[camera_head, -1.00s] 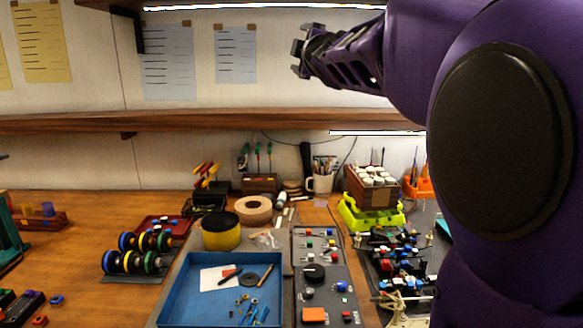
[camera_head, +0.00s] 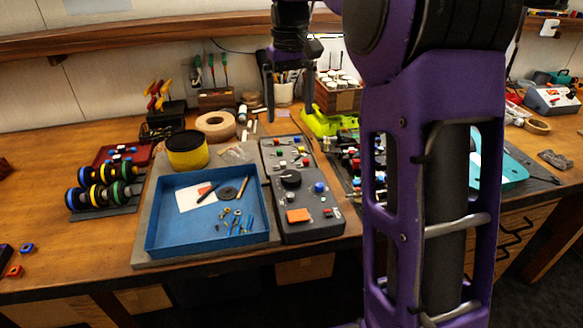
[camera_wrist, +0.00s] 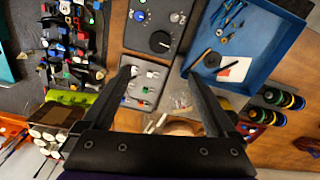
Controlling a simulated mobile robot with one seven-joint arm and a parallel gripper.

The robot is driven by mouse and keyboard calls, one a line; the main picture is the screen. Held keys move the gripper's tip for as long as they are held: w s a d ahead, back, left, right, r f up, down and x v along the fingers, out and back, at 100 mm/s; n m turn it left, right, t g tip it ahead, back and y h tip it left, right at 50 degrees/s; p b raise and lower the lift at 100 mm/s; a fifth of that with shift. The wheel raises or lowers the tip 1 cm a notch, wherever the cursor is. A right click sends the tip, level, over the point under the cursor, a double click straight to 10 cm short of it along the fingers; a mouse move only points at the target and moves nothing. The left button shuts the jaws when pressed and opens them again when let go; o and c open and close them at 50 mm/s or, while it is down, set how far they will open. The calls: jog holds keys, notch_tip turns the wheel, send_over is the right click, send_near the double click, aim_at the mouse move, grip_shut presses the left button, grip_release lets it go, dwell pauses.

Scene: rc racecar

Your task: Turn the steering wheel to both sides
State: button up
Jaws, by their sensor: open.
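No part is plainly recognisable as a steering wheel. A round black dial (camera_head: 291,179) stands on a dark grey control box (camera_head: 322,228) with an orange button and a blue knob. The dial also shows in the wrist view (camera_wrist: 160,41), near the top and beyond my fingertips. My gripper (camera_head: 289,108) hangs pointing down above the bench, behind the control box. In the wrist view my gripper (camera_wrist: 161,75) is open and empty, its fingers spread over a smaller switch panel (camera_wrist: 145,85) with coloured knobs. It appears above the panel, not touching it.
A blue tray (camera_head: 160,240) with small parts sits left of the control box. A yellow-black roll (camera_head: 187,150) and a tan tape ring (camera_head: 215,125) stand behind it. Yellow-green holder (camera_head: 322,124) and cluttered parts lie right. A wooden shelf (camera_head: 140,45) runs above.

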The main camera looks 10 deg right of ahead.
aim_at(292, 174)
notch_tip(292, 174, down, 17)
jog(key=b, duration=0.3)
jog(key=c, duration=1.4)
jog(key=shift+o, duration=0.2)
jog(key=shift+m, duration=0.3)
jog(key=m+p, duration=0.2)
jog(key=m, duration=0.1)
jog(key=shift+d+r, duration=0.1)
jog(key=shift+d+m+p, duration=0.1)
jog(key=shift+m+p, duration=0.7)
jog(key=shift+m, duration=1.5)
